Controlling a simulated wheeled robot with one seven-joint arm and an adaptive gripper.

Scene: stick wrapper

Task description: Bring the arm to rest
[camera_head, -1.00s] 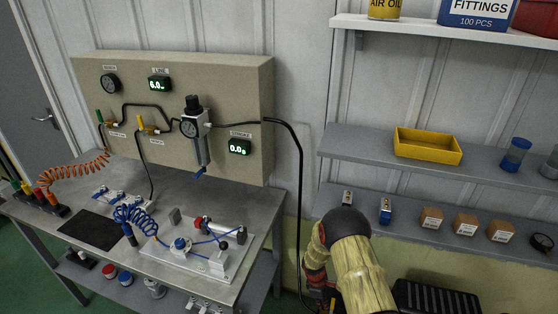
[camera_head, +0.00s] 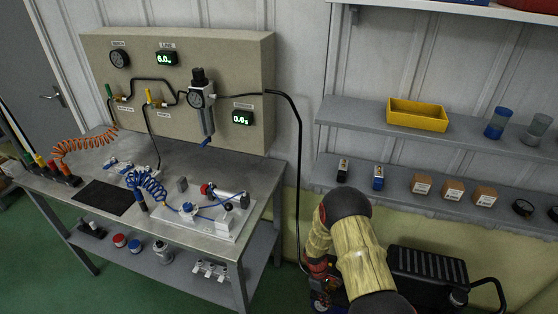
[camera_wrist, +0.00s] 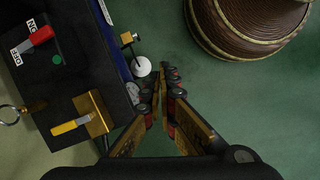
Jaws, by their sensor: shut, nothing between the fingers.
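My arm stands at the bottom right of the head view, bent at a dark elbow, its far part pointing down beside the bench. My gripper is low there and hard to make out. In the wrist view my gripper (camera_wrist: 160,78) shows with its fingertips together and nothing between them. It is over green floor, to the right of a dark box (camera_wrist: 58,95) with a red lever (camera_wrist: 38,38) and a yellow lever (camera_wrist: 72,126). I cannot tell whether the fingers touch the box.
A metal bench (camera_head: 88,165) with a cylinder fixture (camera_head: 222,200) stands left, below a gauge panel (camera_head: 228,60). A black hose (camera_head: 299,170) hangs near my arm. Shelves (camera_head: 345,120) are at right, with a yellow tray (camera_head: 417,115). A black ribbed case (camera_head: 428,265) is right of my arm.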

